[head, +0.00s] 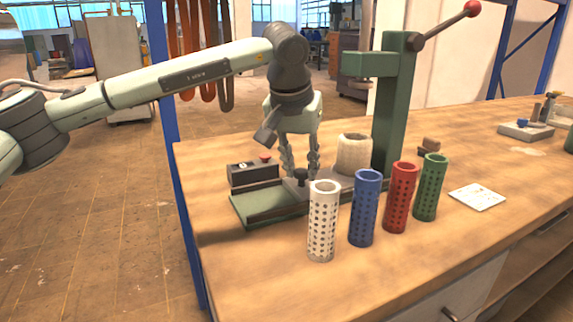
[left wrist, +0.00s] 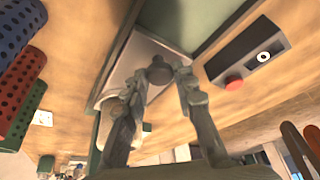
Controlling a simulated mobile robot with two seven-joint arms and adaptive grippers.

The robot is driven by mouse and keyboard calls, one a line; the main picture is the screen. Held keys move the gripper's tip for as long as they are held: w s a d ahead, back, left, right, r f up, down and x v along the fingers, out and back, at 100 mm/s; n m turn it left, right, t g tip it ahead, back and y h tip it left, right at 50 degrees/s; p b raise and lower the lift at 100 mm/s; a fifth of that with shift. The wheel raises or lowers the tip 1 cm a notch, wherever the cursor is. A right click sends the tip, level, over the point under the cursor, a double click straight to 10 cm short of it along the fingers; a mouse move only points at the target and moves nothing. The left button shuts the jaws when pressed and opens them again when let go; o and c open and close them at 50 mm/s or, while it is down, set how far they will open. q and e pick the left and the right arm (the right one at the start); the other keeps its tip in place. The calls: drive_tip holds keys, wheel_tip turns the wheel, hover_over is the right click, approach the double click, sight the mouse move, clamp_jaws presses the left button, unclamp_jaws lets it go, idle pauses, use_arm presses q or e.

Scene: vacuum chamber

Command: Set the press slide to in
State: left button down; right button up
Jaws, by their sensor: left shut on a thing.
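The green press (head: 390,110) stands on the wooden bench, with a red-tipped lever at its top. Its slide is a grey plate on the green base (head: 250,207), with a dark knob (head: 301,175) standing up near its front end. A pale, thick-walled cylinder (head: 353,155) stands near the column. My left gripper (head: 300,170) points down at the knob, its fingers shut on it. In the left wrist view the knob (left wrist: 159,70) is between the fingertips and the grey slide (left wrist: 135,55) lies behind it. My right gripper is not in view.
Four-coloured perforated tubes stand in front of the press: white (head: 322,222), blue (head: 364,208), red (head: 400,197) and green (head: 430,187). A dark control box (head: 253,173) with a red button sits left of the slide. A white card (head: 477,196) lies at right.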

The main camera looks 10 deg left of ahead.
use_arm(q)
drive_tip(key=shift+w+d+r, duration=0.1)
drive_tip(key=shift+d+r, duration=0.05)
drive_tip(key=c, duration=1.2)
unclamp_jaws()
drive_tip(key=shift+w+d, duration=0.1)
drive_tip(key=v, duration=1.2)
